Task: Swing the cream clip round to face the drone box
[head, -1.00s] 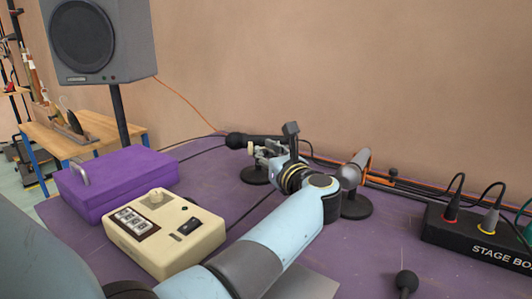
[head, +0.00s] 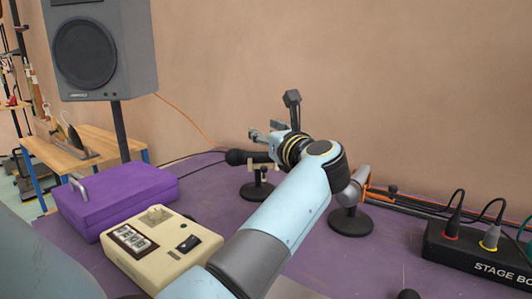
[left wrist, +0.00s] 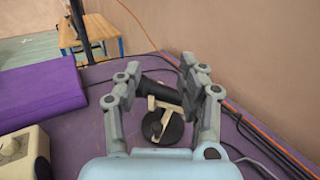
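The cream clip (head: 250,165) is on a small black stand (head: 257,190) and carries a black microphone (head: 236,156) lying roughly level. In the left wrist view the clip (left wrist: 153,103) shows between and beyond my fingers, its far parts hidden by the microphone. My left gripper (head: 264,130) is open and empty, above the microphone; its spread fingers also show in the left wrist view (left wrist: 164,94). The cream box with a knob and switch, which looks like the drone box (head: 202,251), sits at front left of the clip. My right gripper is out of view.
A purple case (head: 115,200) lies behind the cream box. The stage box (head: 480,258) has cables plugged in. Cables run along the wall. A speaker (head: 103,50) stands behind.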

